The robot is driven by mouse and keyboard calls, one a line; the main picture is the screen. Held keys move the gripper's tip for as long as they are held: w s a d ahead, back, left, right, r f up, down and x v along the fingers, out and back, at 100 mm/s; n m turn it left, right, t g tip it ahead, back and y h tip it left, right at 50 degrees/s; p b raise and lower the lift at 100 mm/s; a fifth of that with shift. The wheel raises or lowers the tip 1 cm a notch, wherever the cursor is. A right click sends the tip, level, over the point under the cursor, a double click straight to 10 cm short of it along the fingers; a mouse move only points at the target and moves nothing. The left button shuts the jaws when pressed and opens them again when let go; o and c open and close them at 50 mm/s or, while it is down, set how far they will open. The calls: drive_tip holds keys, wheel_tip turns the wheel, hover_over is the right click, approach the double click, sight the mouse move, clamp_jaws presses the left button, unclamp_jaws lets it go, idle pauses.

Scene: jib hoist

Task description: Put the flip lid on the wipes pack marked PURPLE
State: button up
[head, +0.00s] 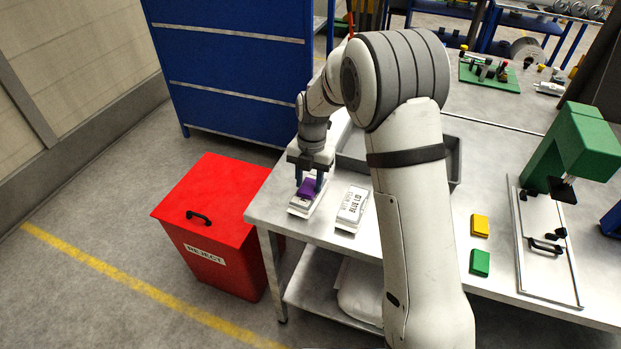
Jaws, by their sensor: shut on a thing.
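My gripper (309,181) points down at the left end of the metal table, with its dark fingers shut on a purple flip lid (307,189). The lid is directly over a white wipes pack (299,211) lying near the table's left edge. I cannot tell whether the lid touches the pack. The pack's label is hidden by the lid and gripper. A second white wipes pack (352,207), printed WIPES BLUE LID, lies just to the right with no lid on it.
A yellow lid (480,226) and a green lid (480,262) lie right of my arm. A grey tray (455,160) is partly behind my arm. A green press (580,150) stands at right. A red REJECT bin (212,215) stands left of the table (270,215).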

sight(311, 181)
drive_tip(key=shift+f, duration=0.25)
drive_tip(key=o, duration=0.9)
drive_tip(key=shift+r, duration=0.1)
wheel_tip(311, 181, up, 12)
drive_tip(key=w+b, duration=0.1)
drive_tip(key=w, duration=0.1)
drive_tip(key=s+d+r+m+t, duration=0.1)
drive_tip(key=s+d+r+m, duration=0.45)
drive_tip(key=s+m, duration=0.2)
drive_tip(key=s+d+m+t, duration=0.1)
drive_tip(key=s+d+m, duration=0.2)
drive_tip(key=s+m, duration=0.4)
drive_tip(key=s+d+f+m+t, duration=0.1)
drive_tip(key=s+d+m, duration=0.3)
drive_tip(key=s+m, duration=0.3)
drive_tip(key=s+d+m+t, duration=0.1)
drive_tip(key=s+d+m, duration=0.3)
drive_tip(key=m, duration=0.6)
drive_tip(key=shift+s+f+m+t+h, duration=0.15)
drive_tip(key=shift+s+f+t, duration=0.05)
drive_tip(key=shift+s, duration=0.5)
drive_tip(key=shift+s+f+m+t+h, duration=0.1)
drive_tip(key=shift+s+f+t+h, duration=0.1)
drive_tip(key=shift+s, duration=0.5)
